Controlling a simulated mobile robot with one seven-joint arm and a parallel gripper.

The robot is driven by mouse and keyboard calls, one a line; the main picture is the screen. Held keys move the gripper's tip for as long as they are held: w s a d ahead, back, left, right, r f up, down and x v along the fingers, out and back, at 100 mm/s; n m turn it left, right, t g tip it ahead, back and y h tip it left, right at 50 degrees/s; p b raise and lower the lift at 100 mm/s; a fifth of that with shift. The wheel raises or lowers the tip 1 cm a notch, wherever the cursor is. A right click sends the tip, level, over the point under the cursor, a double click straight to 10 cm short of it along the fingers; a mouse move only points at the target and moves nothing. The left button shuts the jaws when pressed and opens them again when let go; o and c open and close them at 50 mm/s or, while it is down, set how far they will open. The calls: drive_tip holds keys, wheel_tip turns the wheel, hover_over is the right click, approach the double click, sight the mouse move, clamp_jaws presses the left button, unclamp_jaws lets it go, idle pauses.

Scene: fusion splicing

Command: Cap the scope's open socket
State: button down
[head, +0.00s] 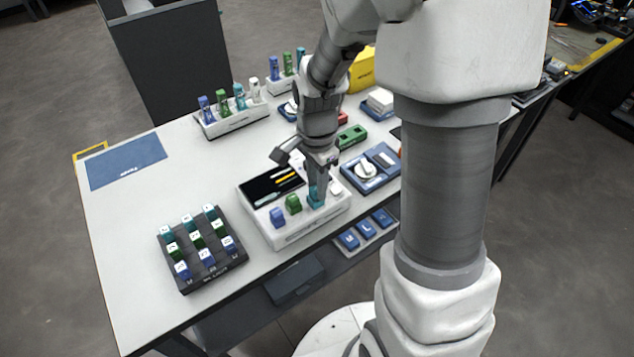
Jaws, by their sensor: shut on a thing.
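The scope (296,236) is a white box with a dark screen (268,184) showing coloured traces, near the table's front edge. A blue cap (277,216) and a green cap (293,204) stand side by side on its front part. My gripper (316,187) points down over the scope, right of the green cap, and is shut on a teal cap (314,198). The teal cap is in line with the other two. My fingers partly hide it, and I cannot tell whether it is seated on a socket or just above one.
A black rack (218,268) of labelled teal, green and blue caps stands left of the scope. A blue device with a white dial (367,171) is close on the right. White holders (238,124) with coloured pieces stand behind. The table's left side has free room around a blue mat (127,161).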

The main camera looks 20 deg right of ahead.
drive_tip(key=shift+f, duration=0.3)
drive_tip(key=c, duration=0.6)
unclamp_jaws()
drive_tip(key=shift+r+p, duration=2.25)
drive_tip(key=shift+r, duration=0.75)
